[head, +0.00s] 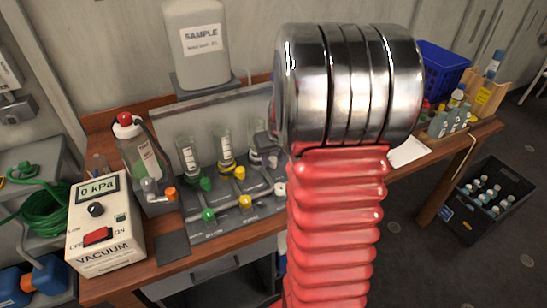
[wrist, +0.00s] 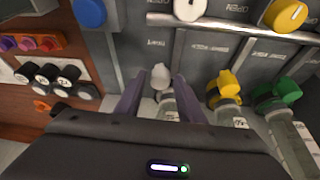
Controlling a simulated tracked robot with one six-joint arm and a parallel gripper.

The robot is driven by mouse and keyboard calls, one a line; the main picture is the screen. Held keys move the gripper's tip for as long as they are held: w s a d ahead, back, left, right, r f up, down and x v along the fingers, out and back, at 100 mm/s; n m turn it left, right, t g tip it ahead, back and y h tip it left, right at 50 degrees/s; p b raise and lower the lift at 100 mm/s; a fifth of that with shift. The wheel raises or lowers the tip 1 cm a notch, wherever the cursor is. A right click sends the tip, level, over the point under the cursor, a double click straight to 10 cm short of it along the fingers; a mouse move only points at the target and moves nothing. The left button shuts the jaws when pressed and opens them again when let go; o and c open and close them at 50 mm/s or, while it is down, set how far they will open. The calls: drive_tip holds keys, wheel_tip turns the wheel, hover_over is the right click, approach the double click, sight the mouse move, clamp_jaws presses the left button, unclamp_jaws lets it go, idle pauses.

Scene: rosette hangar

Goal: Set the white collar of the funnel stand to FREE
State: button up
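The funnel stand (head: 225,205) is on the bench, with green, yellow and white fittings in two rows. In the wrist view, a white fitting (wrist: 160,76), apparently the white collar, is at the foot of a clear tube (wrist: 168,106). My gripper (wrist: 157,82) is open, its two purple fingers on either side of this fitting; I cannot tell whether they touch it. A separate round white knob (wrist: 190,9) is beside an OPEN label. Any FREE mark is unreadable. In the head view my arm covers part of the stand's right side.
Yellow (wrist: 224,88) and green (wrist: 277,93) fittings are close beside the white one. A vacuum box (head: 105,228) reading 0 kPa and a bottle (head: 143,160) stand left. A sample container (head: 197,42) stands behind. A blue basket (head: 440,70) and bottles are at right.

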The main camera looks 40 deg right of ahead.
clamp_jaws()
idle(0.3)
idle(0.3)
